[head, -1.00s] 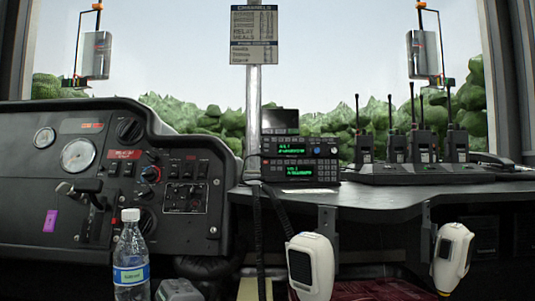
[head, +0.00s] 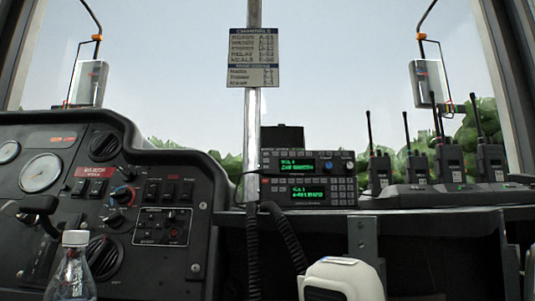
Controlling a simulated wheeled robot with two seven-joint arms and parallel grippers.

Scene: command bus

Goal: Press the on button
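Two stacked radio units with green lit displays stand on the dark shelf right of a metal pole. The upper radio (head: 300,166) has a blue knob and a row of small buttons. The lower radio (head: 309,193) has a keypad at its right. Small reddish marks show at the left of both radio faces. I cannot tell which control is the on button. Neither of my grippers shows in the head view.
A black dashboard (head: 200,258) with gauges and switches fills the left. A clear bottle (head: 73,268) stands in front of it. A white handset (head: 341,281) hangs below the shelf (head: 420,213). Several handheld radios stand at right. The metal pole (head: 252,110) rises beside the stacked radios.

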